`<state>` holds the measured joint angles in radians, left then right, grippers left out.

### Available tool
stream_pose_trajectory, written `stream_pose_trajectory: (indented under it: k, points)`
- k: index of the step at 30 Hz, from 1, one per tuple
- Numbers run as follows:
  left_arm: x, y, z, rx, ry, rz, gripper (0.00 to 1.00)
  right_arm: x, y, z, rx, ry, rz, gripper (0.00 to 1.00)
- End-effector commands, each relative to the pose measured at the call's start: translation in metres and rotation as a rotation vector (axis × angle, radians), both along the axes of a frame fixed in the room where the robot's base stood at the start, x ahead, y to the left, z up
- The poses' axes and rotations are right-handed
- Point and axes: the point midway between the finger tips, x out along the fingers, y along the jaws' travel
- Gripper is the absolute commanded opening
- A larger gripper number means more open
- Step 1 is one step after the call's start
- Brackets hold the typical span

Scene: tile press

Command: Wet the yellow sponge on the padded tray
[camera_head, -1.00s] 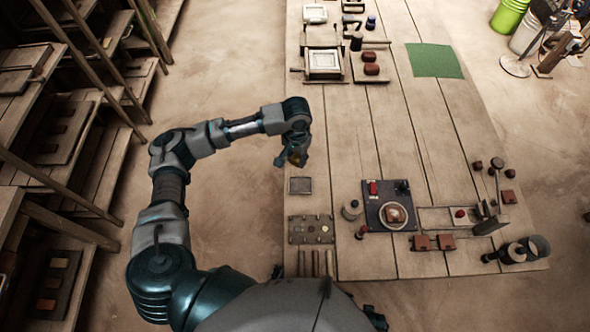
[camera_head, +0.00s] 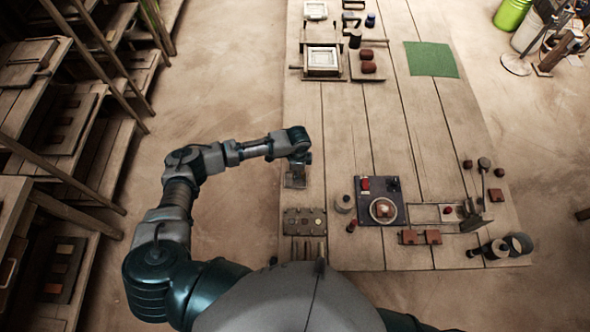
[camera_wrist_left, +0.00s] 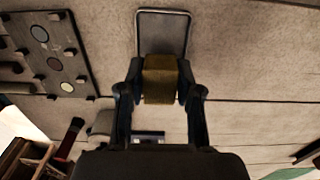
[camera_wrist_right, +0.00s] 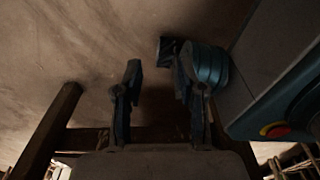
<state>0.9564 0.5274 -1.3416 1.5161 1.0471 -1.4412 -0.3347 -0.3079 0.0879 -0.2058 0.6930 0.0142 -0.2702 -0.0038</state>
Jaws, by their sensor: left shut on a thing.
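My left gripper (camera_wrist_left: 160,88) is shut on the yellow sponge (camera_wrist_left: 160,80), a dull yellow block between its two fingers. In the left wrist view the sponge overlaps the near end of the padded tray (camera_wrist_left: 163,14), a small grey tray with a thin metal rim. I cannot tell whether the sponge touches the tray. In the head view the left gripper (camera_head: 298,160) is over the far part of the tray (camera_head: 295,184), and the sponge is hidden. My right gripper (camera_wrist_right: 159,70) is open and empty, with bare floor behind it.
A plate with coloured discs (camera_head: 305,222) lies just in front of the tray. A dark board with a round dish (camera_head: 382,210) stands to the right. A wooden press frame (camera_head: 323,61) and green mat (camera_head: 431,59) are farther back. Bare planks lie between.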

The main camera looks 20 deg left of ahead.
Motion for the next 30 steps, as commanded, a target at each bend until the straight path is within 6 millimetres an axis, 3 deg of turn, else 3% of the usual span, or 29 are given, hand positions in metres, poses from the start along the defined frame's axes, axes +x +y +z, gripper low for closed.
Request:
stream_pose_trajectory:
  k: [18,30]
  points:
    - [0.0,0.002,-0.028,-0.001,0.0,0.001,0.02,0.074,0.017,0.016,0.007,-0.032,-0.012,0.4]
    - [0.0,0.004,-0.033,-0.003,-0.001,0.002,0.02,0.091,0.021,0.028,0.007,-0.039,-0.015,0.4]
